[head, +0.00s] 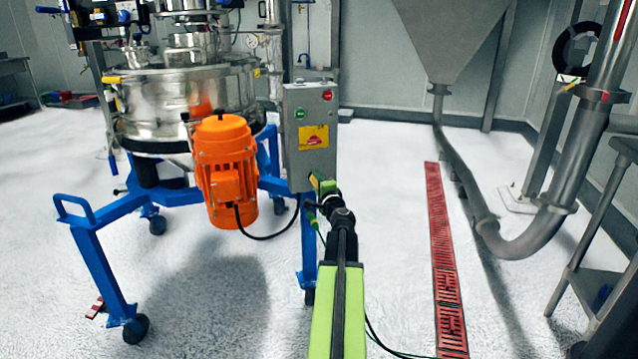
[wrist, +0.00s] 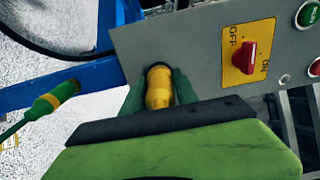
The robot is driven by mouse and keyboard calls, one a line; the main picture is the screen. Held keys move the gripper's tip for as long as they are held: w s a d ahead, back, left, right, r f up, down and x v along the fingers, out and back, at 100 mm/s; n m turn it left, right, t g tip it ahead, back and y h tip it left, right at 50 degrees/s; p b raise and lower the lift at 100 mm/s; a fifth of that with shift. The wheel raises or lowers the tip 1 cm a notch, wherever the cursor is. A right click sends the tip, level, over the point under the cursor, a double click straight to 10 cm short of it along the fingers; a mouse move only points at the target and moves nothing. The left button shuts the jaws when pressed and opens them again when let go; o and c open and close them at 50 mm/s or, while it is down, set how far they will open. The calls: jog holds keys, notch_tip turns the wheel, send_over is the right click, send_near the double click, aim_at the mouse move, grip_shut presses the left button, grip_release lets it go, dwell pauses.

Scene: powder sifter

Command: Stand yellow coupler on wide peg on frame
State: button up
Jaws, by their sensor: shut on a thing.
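The yellow coupler (wrist: 159,88) shows in the wrist view, upright in the picture between the two green fingers of my gripper (wrist: 158,84). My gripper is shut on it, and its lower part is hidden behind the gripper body. In the head view my gripper (head: 320,184) is by the lower edge of the grey control box, and the coupler is too small to make out surely. The blue frame (head: 97,262) carries the sifter; part of it passes behind my gripper in the wrist view (wrist: 92,75). I cannot make out the wide peg in either view.
The control box (head: 312,135) with a red switch (wrist: 246,57) is close beyond my gripper. A green and yellow cable plug (wrist: 55,98) is to its left. An orange motor (head: 226,165) hangs at the sifter's front. Open floor lies right, around a red drain (head: 445,250).

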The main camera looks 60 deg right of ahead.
grip_shut()
jog(key=v, duration=0.6)
dwell(1.2)
